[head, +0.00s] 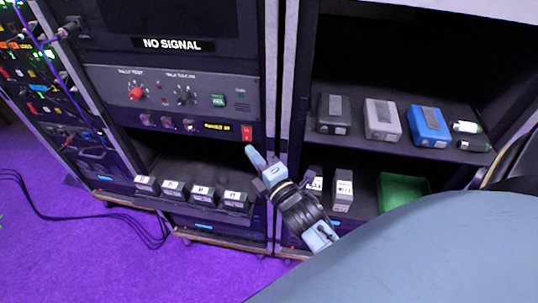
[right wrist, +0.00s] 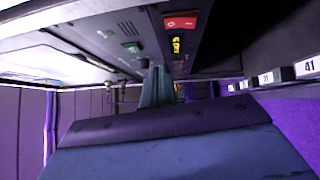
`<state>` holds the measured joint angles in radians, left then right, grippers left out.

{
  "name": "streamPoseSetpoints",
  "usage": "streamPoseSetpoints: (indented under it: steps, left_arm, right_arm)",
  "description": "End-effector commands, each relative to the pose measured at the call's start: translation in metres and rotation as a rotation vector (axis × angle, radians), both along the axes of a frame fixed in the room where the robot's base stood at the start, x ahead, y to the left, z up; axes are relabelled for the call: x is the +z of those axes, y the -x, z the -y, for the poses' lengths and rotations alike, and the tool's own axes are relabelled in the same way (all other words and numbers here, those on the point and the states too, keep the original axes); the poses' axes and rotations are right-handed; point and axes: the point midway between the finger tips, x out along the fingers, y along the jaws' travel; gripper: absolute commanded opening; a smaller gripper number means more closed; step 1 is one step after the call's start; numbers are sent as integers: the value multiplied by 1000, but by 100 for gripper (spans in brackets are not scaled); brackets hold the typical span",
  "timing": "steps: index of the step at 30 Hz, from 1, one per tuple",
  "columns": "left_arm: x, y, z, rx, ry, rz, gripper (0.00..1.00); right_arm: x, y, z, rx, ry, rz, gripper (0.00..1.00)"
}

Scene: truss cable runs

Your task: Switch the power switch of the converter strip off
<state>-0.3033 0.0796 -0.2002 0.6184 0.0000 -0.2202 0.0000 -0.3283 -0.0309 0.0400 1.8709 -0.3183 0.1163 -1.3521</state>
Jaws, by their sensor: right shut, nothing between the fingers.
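The converter strip (head: 188,124) is a dark panel across the middle rack, below the panel with the red knob. At its right end sits a red power switch (head: 247,132), just right of a small yellow-lettered display (head: 217,126). The switch also shows in the right wrist view (right wrist: 180,22) as a red rocker with a pale mark; I cannot tell which way it is tipped. My right gripper (head: 252,153) is shut and empty. Its fingertips are just below the switch in the head view and appear apart from it. My left gripper is not in view.
Below the strip is an open bay with several numbered black boxes (head: 203,197) along its front. The right rack's shelf holds black, grey and blue boxes (head: 429,126); a green tray (head: 402,190) is below. Black cables (head: 120,225) lie on the purple floor.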

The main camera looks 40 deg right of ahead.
Motion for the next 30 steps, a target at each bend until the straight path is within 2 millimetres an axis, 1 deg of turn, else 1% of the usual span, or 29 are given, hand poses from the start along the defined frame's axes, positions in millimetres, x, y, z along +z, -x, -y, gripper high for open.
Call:
streamPoseSetpoints:
  steps: [1, 3, 6, 10, 15, 30]
  left_arm:
    - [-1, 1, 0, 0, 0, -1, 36]
    - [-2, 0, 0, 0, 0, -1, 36]
    - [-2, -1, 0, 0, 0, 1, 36]
    - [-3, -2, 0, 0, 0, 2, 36]
    - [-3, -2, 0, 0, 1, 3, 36]
    - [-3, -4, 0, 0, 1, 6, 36]
  right_arm:
    - [0, 12, 0, -1, -1, -2, 0]
    - [1, 26, 0, -1, -1, -2, 0]
    - [3, 41, 0, -1, -1, 0, 0]
    - [4, 54, 0, -2, -2, 0, 0]
    - [5, 60, 0, -1, -2, 1, 0]
    - [5, 59, 0, -1, -2, 1, 0]
